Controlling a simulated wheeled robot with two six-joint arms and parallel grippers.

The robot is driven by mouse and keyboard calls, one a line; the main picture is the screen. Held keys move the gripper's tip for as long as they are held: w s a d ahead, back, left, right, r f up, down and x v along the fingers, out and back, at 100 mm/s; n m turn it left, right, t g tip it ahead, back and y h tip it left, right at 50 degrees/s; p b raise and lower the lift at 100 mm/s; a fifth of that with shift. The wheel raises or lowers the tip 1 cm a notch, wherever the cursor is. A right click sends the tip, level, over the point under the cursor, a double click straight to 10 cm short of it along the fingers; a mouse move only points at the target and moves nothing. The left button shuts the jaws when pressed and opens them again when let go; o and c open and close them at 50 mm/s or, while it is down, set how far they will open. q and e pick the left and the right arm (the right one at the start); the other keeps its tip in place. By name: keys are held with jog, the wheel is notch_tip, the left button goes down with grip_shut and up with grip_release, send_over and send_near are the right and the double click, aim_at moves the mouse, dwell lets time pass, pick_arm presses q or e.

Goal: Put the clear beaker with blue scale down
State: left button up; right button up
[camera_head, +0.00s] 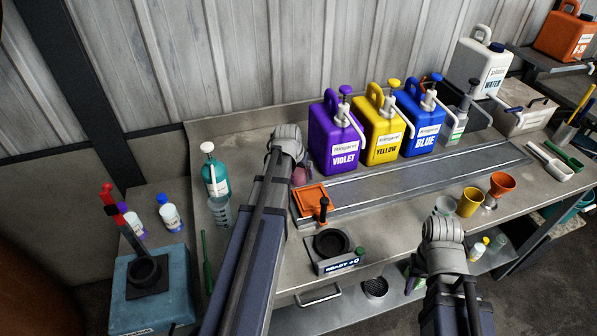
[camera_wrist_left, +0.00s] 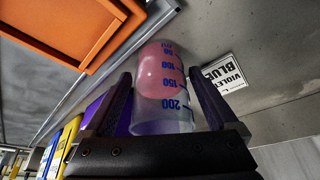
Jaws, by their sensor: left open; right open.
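The clear beaker with blue scale (camera_wrist_left: 180,118) holds pink contents and is between the fingers of my left gripper (camera_wrist_left: 162,97) in the left wrist view. The fingers are open, one on each side of it. Its rim faces the camera and its base is toward the grey counter; whether the base touches is hard to tell. In the head view a pink bit of the beaker (camera_head: 300,175) shows beside my left wrist, the rest hidden. My right gripper (camera_head: 413,276) is open at the counter's front edge, partly hidden by its wrist.
Violet (camera_head: 333,140), yellow (camera_head: 382,135) and blue (camera_head: 422,125) pump jugs stand behind. An orange tray (camera_head: 312,197) lies close to the beaker. A teal bottle (camera_head: 215,178) and another clear beaker (camera_head: 219,210) stand left of my arm. A black-ringed device (camera_head: 333,252) is in front.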

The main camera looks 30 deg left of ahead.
pick_arm(q)
jog(key=shift+r, duration=0.1)
jog(key=p+v, duration=1.1)
jog(key=v, duration=0.1)
jog(key=shift+w+r, duration=0.1)
